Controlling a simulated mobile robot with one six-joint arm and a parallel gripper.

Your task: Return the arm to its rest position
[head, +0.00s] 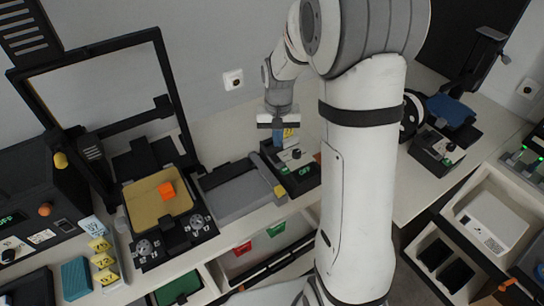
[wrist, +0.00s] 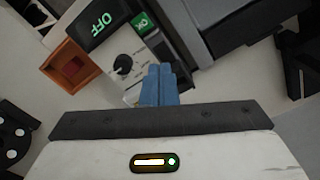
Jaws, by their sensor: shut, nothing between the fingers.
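My white arm (head: 362,150) stands in the middle of the head view and reaches up, over and down to the left. My gripper (head: 278,135) hangs fingers down above the bench, near a small black device (head: 303,182) with a green display. In the wrist view the gripper's two blue fingers (wrist: 158,84) are pressed together with nothing between them. Beyond them show a dark knob (wrist: 122,64) on a grey panel and a display reading OFF (wrist: 97,24). I cannot tell how far the fingertips are from the panel.
A grey flat-topped unit (head: 238,192) lies beside the device. An orange box (wrist: 69,66) shows in the wrist view. Open drawers with bins (head: 272,245) sit below the bench.

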